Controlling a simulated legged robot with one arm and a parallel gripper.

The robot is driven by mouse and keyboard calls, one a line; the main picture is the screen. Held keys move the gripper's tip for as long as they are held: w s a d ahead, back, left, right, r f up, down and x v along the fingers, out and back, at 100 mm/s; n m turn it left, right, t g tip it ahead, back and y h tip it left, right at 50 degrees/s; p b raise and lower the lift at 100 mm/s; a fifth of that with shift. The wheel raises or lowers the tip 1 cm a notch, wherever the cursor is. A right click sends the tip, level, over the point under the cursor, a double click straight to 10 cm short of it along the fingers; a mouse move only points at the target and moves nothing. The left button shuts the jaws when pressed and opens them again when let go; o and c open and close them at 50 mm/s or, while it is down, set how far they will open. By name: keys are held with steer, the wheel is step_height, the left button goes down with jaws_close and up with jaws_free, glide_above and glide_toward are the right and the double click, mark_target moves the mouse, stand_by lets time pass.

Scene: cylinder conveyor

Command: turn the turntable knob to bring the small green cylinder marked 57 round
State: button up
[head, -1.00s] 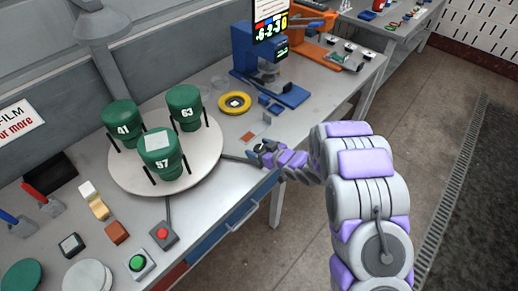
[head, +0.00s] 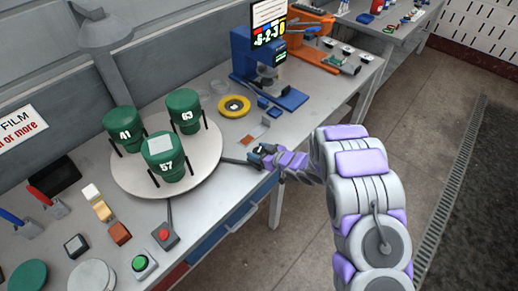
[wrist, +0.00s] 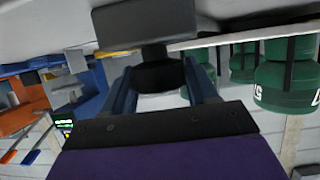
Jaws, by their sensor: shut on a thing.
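The round white turntable (head: 208,172) stands on the bench and bears the green cylinder marked 57 (head: 166,168) at its front, nearest the camera. The green cylinder 41 (head: 124,124) is at its back left and the green cylinder 63 (head: 184,112) at its back right. My gripper (head: 262,157) is at the bench's front edge, right of the turntable, at the end of a dark bar. In the wrist view its blue fingers are shut on the dark knob (wrist: 160,76), below a grey block. Cylinder 57 also shows there (wrist: 286,85), at the right, apart from the fingers.
A yellow ring (head: 234,106) and a blue machine (head: 272,75) stand behind my gripper. A red button (head: 164,236) and a green button (head: 141,264) are at the front of the bench. Small blocks (head: 104,212) lie left of the turntable.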

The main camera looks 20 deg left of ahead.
steer(key=shift+w+d+r+p, duration=0.1)
steer(key=shift+r+p, duration=0.1)
steer(key=shift+p, duration=0.35)
steer(key=shift+w+f+n+g+y+p, duration=0.1)
steer(key=shift+n+g+y+p, duration=0.2)
steer(key=shift+n+g+p, duration=0.15)
stand_by(0.5)
steer(key=o, duration=1)
steer(key=shift+w+f, duration=0.1)
steer(key=shift+f, duration=0.05)
steer(key=shift+c, duration=0.2)
steer(key=p+v, duration=0.1)
steer(key=v, duration=1.6)
